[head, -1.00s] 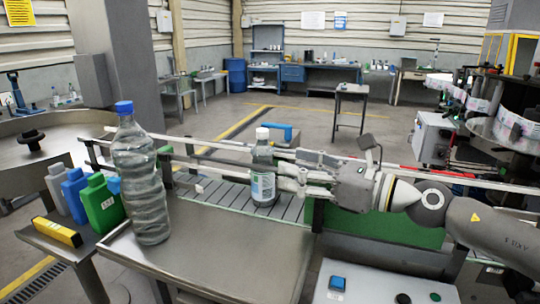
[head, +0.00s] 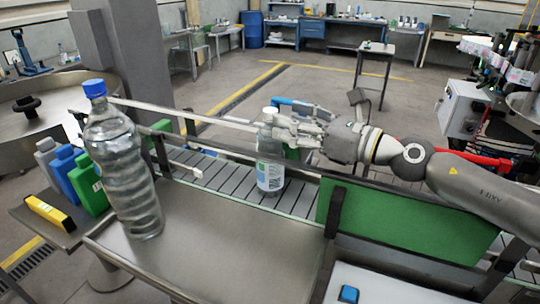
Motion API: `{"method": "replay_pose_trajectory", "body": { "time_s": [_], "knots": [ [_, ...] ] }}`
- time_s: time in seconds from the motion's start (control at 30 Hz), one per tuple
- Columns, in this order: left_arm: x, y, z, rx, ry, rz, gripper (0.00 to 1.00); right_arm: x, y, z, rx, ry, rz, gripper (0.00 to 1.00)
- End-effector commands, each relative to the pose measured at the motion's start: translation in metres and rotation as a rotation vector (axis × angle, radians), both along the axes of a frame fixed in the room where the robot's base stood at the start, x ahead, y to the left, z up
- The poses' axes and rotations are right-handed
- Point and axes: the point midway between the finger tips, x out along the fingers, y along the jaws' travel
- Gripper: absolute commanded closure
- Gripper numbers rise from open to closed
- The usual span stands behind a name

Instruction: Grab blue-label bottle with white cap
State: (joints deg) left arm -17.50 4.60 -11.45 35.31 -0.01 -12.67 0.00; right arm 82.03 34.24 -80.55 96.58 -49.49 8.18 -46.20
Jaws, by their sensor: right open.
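The bottle with the blue label and white cap (head: 270,172) stands upright on the slatted conveyor (head: 222,176), in the middle of the head view. My right gripper (head: 284,128) comes in from the right at the height of the bottle's upper part. Its fingers are open and overlap the bottle's right edge in the picture; I cannot tell whether they touch it. My left gripper is not in view.
A large clear bottle with a blue cap (head: 122,165) stands on the steel table (head: 225,245) at the left. Green (head: 88,186), blue and grey containers and a yellow box (head: 50,213) sit further left. A green panel (head: 405,220) runs along the conveyor's near right side.

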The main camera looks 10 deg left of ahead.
Motion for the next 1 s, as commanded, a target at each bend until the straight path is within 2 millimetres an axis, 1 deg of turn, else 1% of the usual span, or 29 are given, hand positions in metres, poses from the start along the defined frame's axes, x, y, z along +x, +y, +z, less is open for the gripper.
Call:
{"method": "replay_pose_trajectory", "body": {
  "time_s": [0.17,0.37,0.5,0.63,0.8,0.83,1.0],
  "knots": [
    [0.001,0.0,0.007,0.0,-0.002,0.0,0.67,0.003,0.01,0.002,0.0,0.001,0.0,0.48],
    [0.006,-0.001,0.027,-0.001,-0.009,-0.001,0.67,0.01,0.037,0.004,0.001,0.002,0.0,0.48],
    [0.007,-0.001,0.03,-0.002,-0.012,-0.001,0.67,0.016,0.05,0.002,0.0,0.001,0.0,0.48],
    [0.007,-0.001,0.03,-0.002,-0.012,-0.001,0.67,0.018,0.054,0.0,0.0,0.0,-0.001,0.48],
    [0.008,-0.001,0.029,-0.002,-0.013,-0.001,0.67,0.018,0.053,0.0,0.0,0.0,-0.001,0.48],
    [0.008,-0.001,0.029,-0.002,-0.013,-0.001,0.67,0.018,0.053,0.0,0.0,0.0,-0.002,0.49],
    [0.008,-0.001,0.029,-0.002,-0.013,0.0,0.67,0.018,0.053,0.0,0.0,0.0,-0.001,0.71]
  ]
}}
